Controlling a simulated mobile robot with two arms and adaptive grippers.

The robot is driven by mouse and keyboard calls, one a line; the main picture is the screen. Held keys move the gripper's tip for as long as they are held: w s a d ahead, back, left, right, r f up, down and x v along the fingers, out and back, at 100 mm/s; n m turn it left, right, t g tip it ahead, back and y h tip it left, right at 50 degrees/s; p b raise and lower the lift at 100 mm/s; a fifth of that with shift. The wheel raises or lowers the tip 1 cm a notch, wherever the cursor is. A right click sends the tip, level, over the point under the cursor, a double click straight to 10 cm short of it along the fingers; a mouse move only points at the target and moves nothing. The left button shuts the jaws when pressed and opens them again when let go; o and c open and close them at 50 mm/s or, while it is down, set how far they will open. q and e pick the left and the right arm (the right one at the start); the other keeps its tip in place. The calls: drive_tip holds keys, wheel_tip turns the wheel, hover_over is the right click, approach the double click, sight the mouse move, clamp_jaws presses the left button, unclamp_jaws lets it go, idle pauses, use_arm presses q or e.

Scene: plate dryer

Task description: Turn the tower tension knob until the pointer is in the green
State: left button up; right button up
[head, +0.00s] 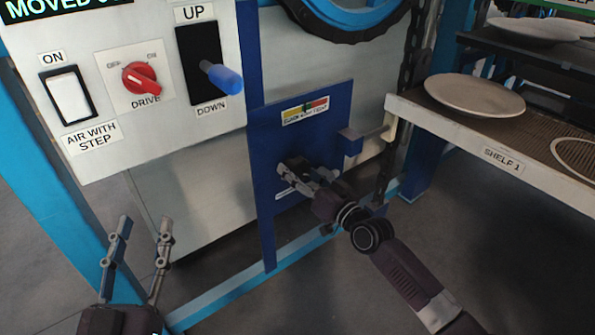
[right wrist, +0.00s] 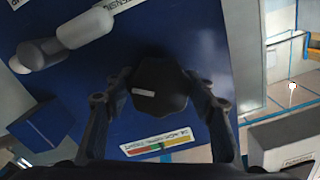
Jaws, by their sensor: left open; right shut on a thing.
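The tower tension knob (right wrist: 165,98) is black and lobed, with a white mark towards the left in the right wrist view. It sits on a blue panel (head: 262,150). My right gripper (right wrist: 160,100) is shut on it, one finger on each side; in the head view the right gripper (head: 296,172) hides most of the knob. The tension gauge (head: 306,109) above it has yellow, green and red bands. A small dark mark shows near its green middle, but I cannot tell the pointer's exact place. My left gripper (head: 143,228) is open and empty at the lower left.
A control box with a red drive switch (head: 140,77), a white rocker switch (head: 69,97) and a blue-tipped up/down lever (head: 222,77) stands at the upper left. Shelf 1 (head: 505,158) with a plate (head: 474,95) juts out at the right, above my right arm.

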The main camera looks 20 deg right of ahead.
drive_tip(key=o, duration=1.2)
drive_tip(key=v, duration=1.2)
drive_tip(key=shift+a, duration=0.15)
